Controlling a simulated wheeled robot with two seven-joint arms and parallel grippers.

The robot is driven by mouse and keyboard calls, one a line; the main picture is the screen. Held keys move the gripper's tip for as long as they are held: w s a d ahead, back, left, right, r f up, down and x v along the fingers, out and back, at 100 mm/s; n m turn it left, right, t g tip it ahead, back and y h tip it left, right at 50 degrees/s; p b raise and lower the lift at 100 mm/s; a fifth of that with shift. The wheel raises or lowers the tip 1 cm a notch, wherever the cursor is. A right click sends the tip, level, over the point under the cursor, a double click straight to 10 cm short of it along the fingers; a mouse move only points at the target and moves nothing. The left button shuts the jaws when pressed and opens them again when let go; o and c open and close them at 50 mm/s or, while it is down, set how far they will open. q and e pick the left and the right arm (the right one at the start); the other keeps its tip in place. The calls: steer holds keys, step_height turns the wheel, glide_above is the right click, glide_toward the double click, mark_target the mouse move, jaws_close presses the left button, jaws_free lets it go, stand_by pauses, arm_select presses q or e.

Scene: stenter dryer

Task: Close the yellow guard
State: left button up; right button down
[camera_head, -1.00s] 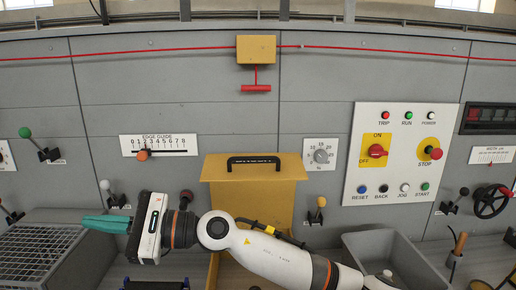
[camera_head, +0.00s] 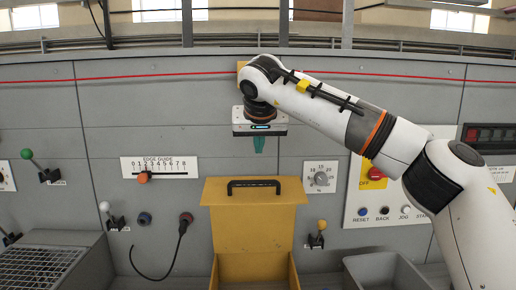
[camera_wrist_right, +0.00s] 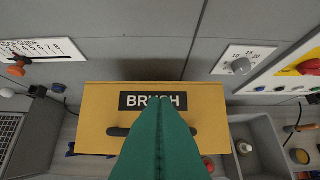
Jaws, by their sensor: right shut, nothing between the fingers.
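The yellow guard (camera_head: 253,228) is on the grey machine front, below the middle of the head view. Its wide upper edge stands out and carries a black bar handle (camera_head: 254,187). Below its panel, a yellow box shows between side walls. In the right wrist view the guard (camera_wrist_right: 95,115) lies under the gripper, with a black BRUSH label; the fingers hide part of its handle. My right gripper (camera_head: 259,147) points down above the handle, apart from it. Its green fingers are shut and empty, and show large in the wrist view (camera_wrist_right: 158,112). My left gripper is not in view.
A dial (camera_head: 320,177) and a yellow-knobbed lever (camera_head: 318,236) are right of the guard. A control panel (camera_head: 358,203) is partly behind my right arm. A black cable (camera_head: 178,250) hangs at left. Grey bins (camera_head: 370,270) stand at lower right.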

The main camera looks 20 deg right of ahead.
steer(key=p, duration=0.3)
glide_above(258, 192)
steer(key=w, duration=0.2)
steer(key=f, duration=0.3)
steer(key=d+f, duration=0.1)
steer(key=f, duration=0.1)
steer(key=shift+w+f, duration=0.2)
steer(key=shift+f, duration=0.15)
steer(key=shift+s+a+f, duration=0.25)
steer(key=shift+s+f, duration=0.05)
steer(key=shift+s, duration=0.3)
steer(key=shift+s+a+f, duration=0.2)
steer(key=shift+s+f, duration=0.05)
steer(key=shift+s, duration=0.3)
steer(key=shift+s+a+f, duration=0.1)
steer(key=shift+s+f, duration=0.05)
steer(key=shift+s, duration=0.5)
steer(key=shift+f, duration=0.1)
steer(key=shift+a, duration=0.1)
steer(key=shift+f, duration=0.1)
